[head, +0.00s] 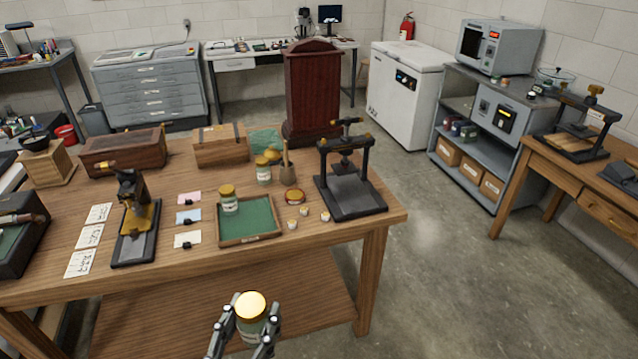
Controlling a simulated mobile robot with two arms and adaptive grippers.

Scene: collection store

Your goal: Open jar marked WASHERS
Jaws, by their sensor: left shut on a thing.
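My left gripper (246,334) is at the bottom centre, in front of the wooden table's near edge. Its two fingers are shut on a jar with a bright gold lid (250,305), one finger on each side. The lid sits on the held jar, and no label on it can be read. Another gold-lidded jar (228,199) stands on a green-lined tray (262,222) on the table. One more gold-lidded jar (264,171) stands behind the tray. Their labels are too small to read, so I cannot tell which jar is marked WASHERS. My right gripper is not in view.
The wooden table (330,236) also bears a black press (350,185), a stand with a brass part (137,220), small cards (187,239), wooden boxes (220,145) and a tall red-brown case (312,90). Open floor (455,275) lies to the right.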

